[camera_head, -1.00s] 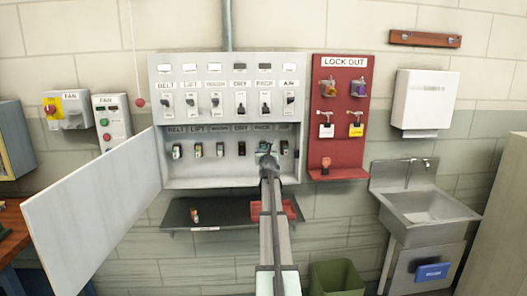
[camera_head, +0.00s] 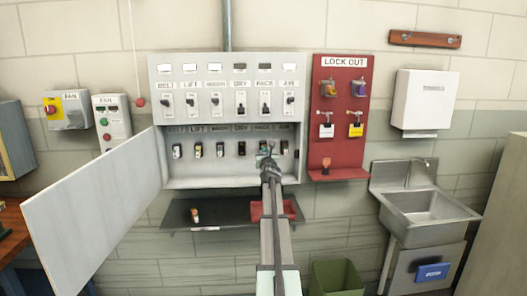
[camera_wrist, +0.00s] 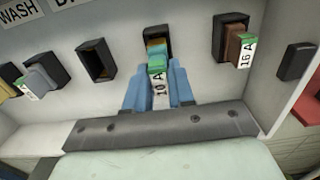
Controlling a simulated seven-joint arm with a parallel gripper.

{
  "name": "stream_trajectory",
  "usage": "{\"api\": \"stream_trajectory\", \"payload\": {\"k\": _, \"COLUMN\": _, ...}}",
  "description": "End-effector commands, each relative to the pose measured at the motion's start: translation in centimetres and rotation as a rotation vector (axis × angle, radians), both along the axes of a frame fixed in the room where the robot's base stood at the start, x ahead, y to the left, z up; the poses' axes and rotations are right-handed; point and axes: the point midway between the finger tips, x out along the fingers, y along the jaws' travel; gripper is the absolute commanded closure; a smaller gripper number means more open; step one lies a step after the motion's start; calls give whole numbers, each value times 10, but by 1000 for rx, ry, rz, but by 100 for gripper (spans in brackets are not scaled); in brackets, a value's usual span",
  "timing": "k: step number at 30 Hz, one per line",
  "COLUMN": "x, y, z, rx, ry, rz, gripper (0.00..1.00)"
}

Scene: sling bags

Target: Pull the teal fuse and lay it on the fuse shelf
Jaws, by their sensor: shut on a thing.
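My gripper (camera_wrist: 158,88) is shut on the teal fuse (camera_wrist: 156,58), which carries a green and white 10 A tag. The fuse is at the mouth of its black holder (camera_wrist: 157,33); I cannot tell whether its inner end is clear of it. In the head view my gripper (camera_head: 268,163) is at the lower row of the open panel, under the PACK label, and mostly hides the fuse. The dark fuse shelf (camera_head: 228,217) is below the panel, with a small brown and white fuse (camera_head: 194,215) at its left.
A brown 16 A fuse (camera_wrist: 231,45) sits close on the right, and an empty holder (camera_wrist: 97,61) on the left. A red tray (camera_head: 257,211) is on the shelf's right. The open panel door (camera_head: 95,215) stands out at left. The shelf's middle is clear.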

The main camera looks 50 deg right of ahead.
Motion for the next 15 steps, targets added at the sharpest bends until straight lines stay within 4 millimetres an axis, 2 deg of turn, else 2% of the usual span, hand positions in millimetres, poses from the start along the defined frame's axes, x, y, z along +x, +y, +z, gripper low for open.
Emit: {"api": "stream_trajectory", "payload": {"k": 15, "x": -13, "y": 12, "z": 0, "rx": 0, "ry": 0, "rz": 0, "gripper": 100}}
